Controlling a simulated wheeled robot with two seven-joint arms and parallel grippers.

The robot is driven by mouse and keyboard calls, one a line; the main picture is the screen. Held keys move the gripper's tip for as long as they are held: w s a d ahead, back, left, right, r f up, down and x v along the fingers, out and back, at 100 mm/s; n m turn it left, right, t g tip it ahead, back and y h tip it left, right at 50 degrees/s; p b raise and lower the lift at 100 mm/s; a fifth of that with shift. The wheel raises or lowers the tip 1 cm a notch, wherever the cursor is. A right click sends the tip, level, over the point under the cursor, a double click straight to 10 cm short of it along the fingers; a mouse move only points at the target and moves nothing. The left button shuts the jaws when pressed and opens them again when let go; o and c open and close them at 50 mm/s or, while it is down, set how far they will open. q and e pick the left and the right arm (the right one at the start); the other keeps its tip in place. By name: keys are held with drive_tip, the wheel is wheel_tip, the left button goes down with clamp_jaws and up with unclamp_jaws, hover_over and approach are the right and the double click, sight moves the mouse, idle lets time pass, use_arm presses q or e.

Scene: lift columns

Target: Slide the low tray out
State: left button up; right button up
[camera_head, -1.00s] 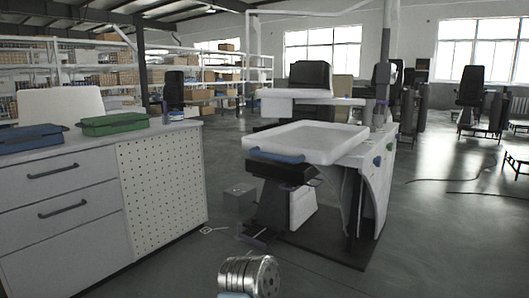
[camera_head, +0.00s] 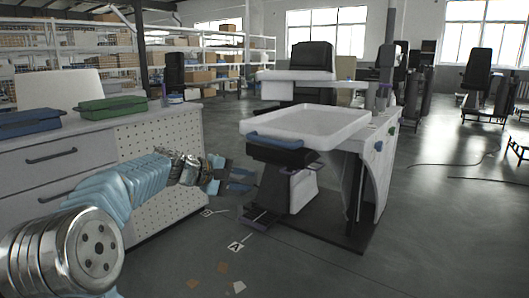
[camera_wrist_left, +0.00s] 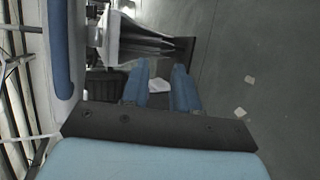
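In the left wrist view the fingers (camera_wrist_left: 163,85) are apart, and the blue handle (camera_wrist_left: 62,60) runs along the left side. My right gripper is not in view.
A white cabinet (camera_head: 155,140) with drawers stands at the left, with a green case (camera_head: 112,107) and a blue case (camera_head: 28,122) on top. Floor in front of the workstation is mostly clear.

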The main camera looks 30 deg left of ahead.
use_arm(q)
drive_tip(key=t+h, duration=0.1)
drive_tip(key=t, duration=0.1)
approach(267, 142)
drive_tip(key=f+v, duration=0.1)
drive_tip(key=v, duration=0.2)
drive_tip(key=shift+m, duration=0.3)
drive_tip(key=x, duration=0.4)
drive_tip(key=p+x, duration=0.1)
drive_tip(key=x, duration=0.4)
drive_tip(key=r+p+x, duration=0.1)
drive_tip(key=x, duration=0.3)
drive_tip(key=shift+w+d, duration=0.25)
drive_tip(key=shift+w, duration=0.2)
drive_tip(key=shift+c, duration=0.3)
clamp_jaws()
